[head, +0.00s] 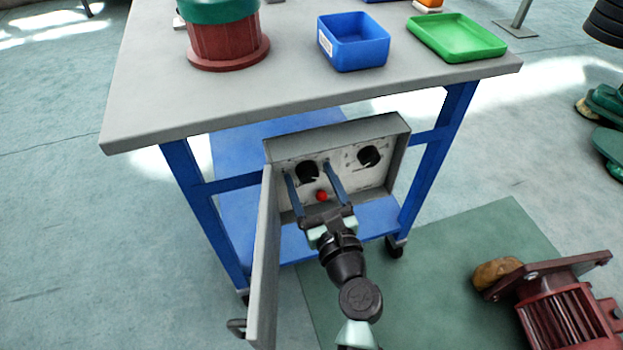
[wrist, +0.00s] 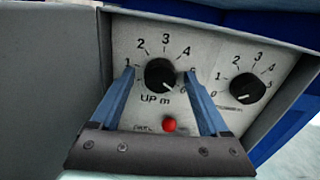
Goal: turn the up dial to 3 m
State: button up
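The up dial (wrist: 160,73) is a round black knob marked "UP m" on the panel in the wrist view. Numbers 1 to 4 run over its top, 3 just right of top centre. A light mark seems to show at its lower right, but I cannot read the setting surely. The dial also shows at the panel's left in the head view (head: 307,172). My gripper (wrist: 158,74) is open, its blue fingers on either side of the dial, with gaps visible; it also shows in the head view (head: 308,170). The left finger hides part of the scale.
A second black dial (wrist: 242,88) is to the right. A red button (wrist: 169,125) sits below the up dial, between the fingers. The grey control box (head: 395,128) has its door (head: 262,262) open at the left. The table (head: 290,95) stands above it.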

grip_shut()
jog(key=shift+f+n, duration=0.1)
jog(key=shift+n, duration=0.3)
jog(key=n+b, duration=0.1)
jog(key=n, duration=0.3)
jog(key=shift+n+b, duration=0.4)
jog(key=n+b, duration=0.2)
jog(key=n, duration=0.4)
jog(key=shift+f+b, duration=0.15)
jog(key=shift+b, duration=0.2)
jog(key=n+b, duration=0.3)
jog(key=n, duration=0.3)
jog(key=shift+n, duration=0.3)
jog(key=n+b, duration=0.3)
jog(key=n, duration=0.2)
jog(key=shift+n, duration=0.4)
